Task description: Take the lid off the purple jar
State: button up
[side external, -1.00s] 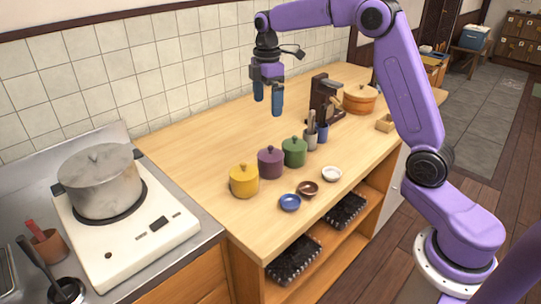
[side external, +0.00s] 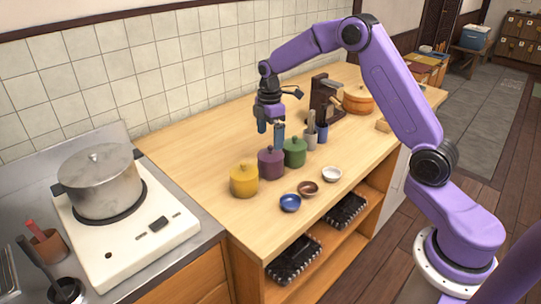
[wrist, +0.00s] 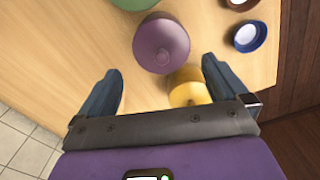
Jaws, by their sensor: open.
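The purple jar (side external: 271,164) stands on the wooden counter between the yellow jar (side external: 244,181) and the green jar (side external: 294,152). Its purple lid (side external: 270,153) with a round knob is on it. My gripper (side external: 269,137) is open and empty, above and slightly behind the purple jar. In the wrist view the purple lid (wrist: 161,43) lies ahead of the two blue fingers of my gripper (wrist: 160,85), near the middle. The yellow jar (wrist: 188,88) shows between the fingers, close to the right one, and part of the green jar (wrist: 133,3) is at the top edge.
Blue (side external: 290,202), brown (side external: 308,188) and white (side external: 331,174) small bowls stand in front of the jars. Utensil holders (side external: 311,139) and a dark coffee machine (side external: 327,99) stand to the right. A stove with a pot (side external: 99,184) is at the left. Counter behind the jars is clear.

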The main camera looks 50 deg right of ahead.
aim_at(271, 146)
jog(key=shift+s+f, duration=0.15)
jog(key=shift+f, duration=2.55)
jog(key=c, duration=0.8)
